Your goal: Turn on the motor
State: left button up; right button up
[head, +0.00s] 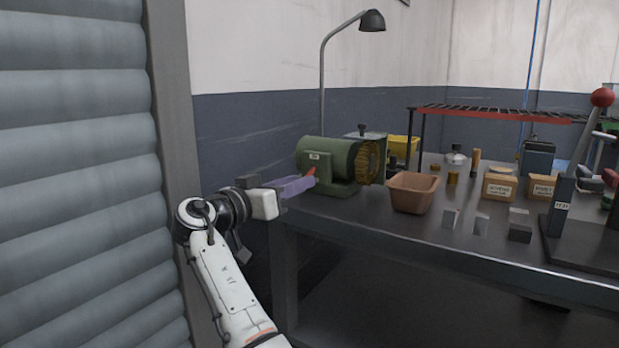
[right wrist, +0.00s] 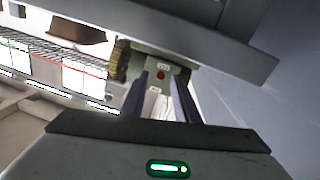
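The motor (head: 326,152) is a green cylinder on a green base, with a yellow-brown finned end at its right, at the left end of the workbench. A small red switch (head: 311,171) shows on its near left side. In the right wrist view the red switch (right wrist: 160,76) is on the motor's green body (right wrist: 146,64), with small pale labels near it. My right gripper (head: 303,184) has purple fingers that point at the switch. In the right wrist view its fingers (right wrist: 161,88) are apart, with the switch ahead between them; I cannot tell whether they touch the motor. My left gripper is not in view.
The dark workbench (head: 450,250) also holds a brown bin (head: 413,191), small cardboard boxes (head: 499,187), grey blocks and a lever press with a red knob (head: 601,97). A lamp (head: 371,21) rises behind the motor. A grey roller shutter (head: 75,180) stands left of my arm.

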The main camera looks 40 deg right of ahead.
jog(key=shift+x, duration=1.15)
jog(key=shift+w, duration=0.1)
grip_shut()
